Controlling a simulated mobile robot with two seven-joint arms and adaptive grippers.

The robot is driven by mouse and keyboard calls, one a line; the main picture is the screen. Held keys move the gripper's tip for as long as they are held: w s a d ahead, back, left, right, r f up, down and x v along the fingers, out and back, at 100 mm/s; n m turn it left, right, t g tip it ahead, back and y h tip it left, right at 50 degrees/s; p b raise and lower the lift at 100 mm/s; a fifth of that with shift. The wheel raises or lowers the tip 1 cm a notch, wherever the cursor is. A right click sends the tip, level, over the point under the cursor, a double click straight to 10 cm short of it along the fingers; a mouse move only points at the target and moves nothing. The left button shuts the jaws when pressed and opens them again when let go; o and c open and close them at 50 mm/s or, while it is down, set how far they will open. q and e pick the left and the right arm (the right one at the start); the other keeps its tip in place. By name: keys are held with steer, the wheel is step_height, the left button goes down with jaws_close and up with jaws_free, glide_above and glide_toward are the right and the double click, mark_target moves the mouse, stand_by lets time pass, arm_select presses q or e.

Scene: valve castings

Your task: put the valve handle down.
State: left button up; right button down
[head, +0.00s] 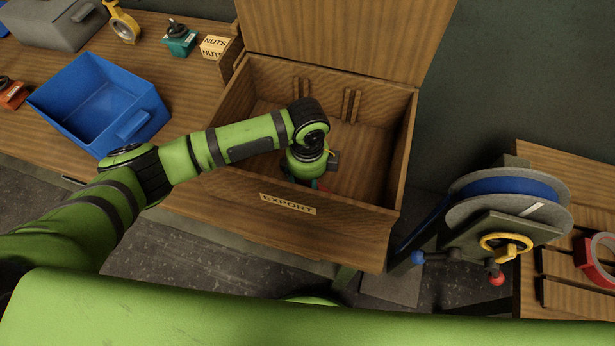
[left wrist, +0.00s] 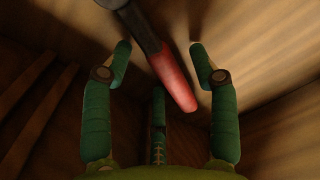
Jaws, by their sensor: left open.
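The valve handle (left wrist: 175,80) shows in the left wrist view as a dark bar with a red end. It lies against the wooden inside of the export crate (head: 228,112), between my open left fingers but not visibly gripped. In the head view my left gripper (head: 306,178) points down inside the crate, mostly hidden by my wrist and the front wall. Only a sliver of red shows beside it there. My right gripper is not in view.
The crate's lid (head: 345,35) stands open at the back. A blue bin (head: 65,100), a grey box (head: 50,25), a nuts box (head: 214,47) and valve parts sit on the left bench. A strapping reel (head: 510,200) stands right of the crate.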

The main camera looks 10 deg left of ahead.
arm_select(q)
step_height(320, 180, up, 12)
stand_by(0.5)
stand_by(0.6)
